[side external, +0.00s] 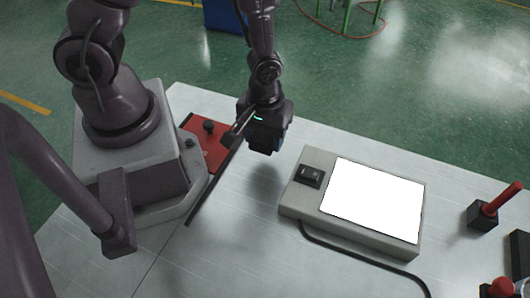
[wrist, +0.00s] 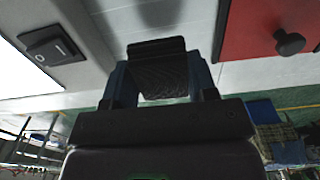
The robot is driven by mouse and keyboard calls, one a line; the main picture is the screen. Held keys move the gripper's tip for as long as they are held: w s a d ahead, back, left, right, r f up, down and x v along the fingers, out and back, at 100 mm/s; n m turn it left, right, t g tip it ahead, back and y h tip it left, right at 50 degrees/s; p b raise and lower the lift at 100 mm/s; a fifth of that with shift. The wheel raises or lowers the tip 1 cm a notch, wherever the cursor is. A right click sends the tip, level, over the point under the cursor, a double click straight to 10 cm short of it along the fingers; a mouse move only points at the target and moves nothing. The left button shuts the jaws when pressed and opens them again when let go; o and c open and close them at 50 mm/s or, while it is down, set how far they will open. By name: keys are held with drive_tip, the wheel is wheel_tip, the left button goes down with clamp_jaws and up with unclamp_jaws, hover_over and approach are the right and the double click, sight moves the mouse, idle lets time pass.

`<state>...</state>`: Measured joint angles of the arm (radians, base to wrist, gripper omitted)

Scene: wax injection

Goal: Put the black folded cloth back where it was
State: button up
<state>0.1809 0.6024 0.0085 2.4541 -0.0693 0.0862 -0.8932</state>
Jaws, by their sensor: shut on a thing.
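The black folded cloth (wrist: 158,72) is between the two bluish fingers of my gripper (wrist: 160,82) in the wrist view. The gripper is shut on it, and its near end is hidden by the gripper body. In the side external view my gripper (side external: 266,140) hangs above the white table, between the red plate and the light box. There the cloth is too dark to tell apart from the gripper.
A light box (side external: 292,198) with a bright white panel and a black switch (side external: 310,175) lies to the right; its cable runs along the front. A red plate (side external: 213,152) with black knobs is at left. A red-handled black block (side external: 482,216) stands far right. Bare table (side external: 240,230) lies in front.

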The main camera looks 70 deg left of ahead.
drive_tip(key=shift+f, duration=2.6)
drive_tip(key=shift+f, duration=0.1)
drive_tip(key=o, duration=1)
wheel_tip(320, 180, up, 12)
drive_tip(key=shift+w+r, duration=0.1)
drive_tip(key=shift+r, duration=0.1)
wheel_tip(320, 180, up, 6)
drive_tip(key=m+t, duration=0.2)
hover_over(265, 160)
drive_tip(key=w, duration=0.1)
drive_tip(key=s+a+r+m+t, duration=0.1)
drive_tip(key=s+r+m, duration=0.1)
drive_tip(key=r, duration=0.3)
drive_tip(key=s+a+r+m+t, duration=0.1)
drive_tip(key=a+r+m, duration=0.1)
drive_tip(key=r, duration=0.4)
drive_tip(key=s+a+r+m+t, duration=0.1)
drive_tip(key=s+r+m, duration=0.1)
drive_tip(key=r, duration=0.3)
drive_tip(key=shift+s+a+r+m+t, duration=0.15)
drive_tip(key=shift+s+r+m+t, duration=0.2)
drive_tip(key=shift+m, duration=0.15)
